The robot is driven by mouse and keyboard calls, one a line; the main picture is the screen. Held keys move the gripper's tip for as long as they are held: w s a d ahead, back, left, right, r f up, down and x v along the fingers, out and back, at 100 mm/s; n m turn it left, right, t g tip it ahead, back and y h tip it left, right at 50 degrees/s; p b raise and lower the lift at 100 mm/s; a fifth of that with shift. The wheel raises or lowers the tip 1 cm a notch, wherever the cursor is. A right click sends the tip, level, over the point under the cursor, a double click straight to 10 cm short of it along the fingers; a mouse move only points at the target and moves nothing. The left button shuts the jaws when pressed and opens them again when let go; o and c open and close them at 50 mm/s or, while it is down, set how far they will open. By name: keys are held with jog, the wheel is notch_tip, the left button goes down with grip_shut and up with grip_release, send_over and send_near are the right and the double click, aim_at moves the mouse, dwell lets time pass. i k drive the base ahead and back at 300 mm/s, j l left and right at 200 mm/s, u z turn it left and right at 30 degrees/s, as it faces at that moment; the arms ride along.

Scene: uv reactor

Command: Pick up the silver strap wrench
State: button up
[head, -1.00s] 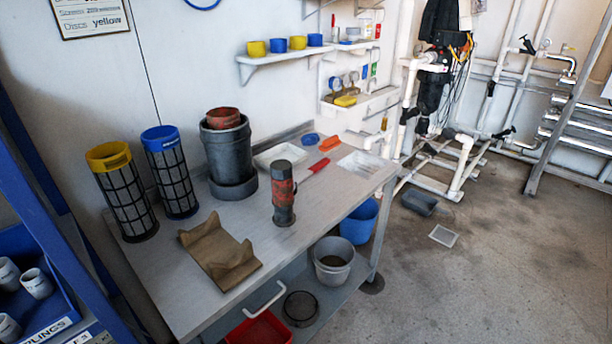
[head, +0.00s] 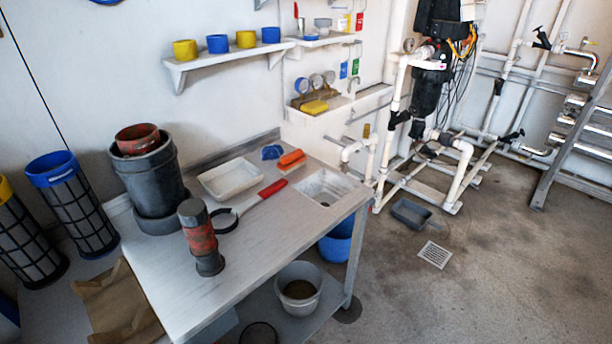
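A wrench-like tool (head: 273,188) lies on the grey workbench (head: 180,300), between the white tray and the sink. It has a red grip, a thin pale shaft and a dark round loop (head: 224,221) at its left end. The loop lies just right of an upright dark cylinder with a red band (head: 201,240), which may hide part of it. No other strap wrench is clear to me. My gripper is not in view.
An orange brush (head: 291,158) lies behind the tool. A small sink (head: 324,188) is at its right.

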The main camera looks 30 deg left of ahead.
aim_at(238, 212)
jog(key=i, duration=0.8)
jog(key=i+l+u, duration=0.1)
jog(key=i, duration=0.7)
jog(key=i+u, duration=0.3)
jog(key=u, duration=0.15)
jog(key=i+l+u, duration=0.2)
jog(key=u, duration=0.2)
jog(key=i+l+u, duration=0.25)
jog(key=u, duration=0.2)
jog(key=i+l+u, duration=0.25)
jog(key=u, duration=0.2)
jog(key=i+l+u, duration=0.1)
jog(key=l+u, duration=1.2)
jog(key=i+l, duration=0.05)
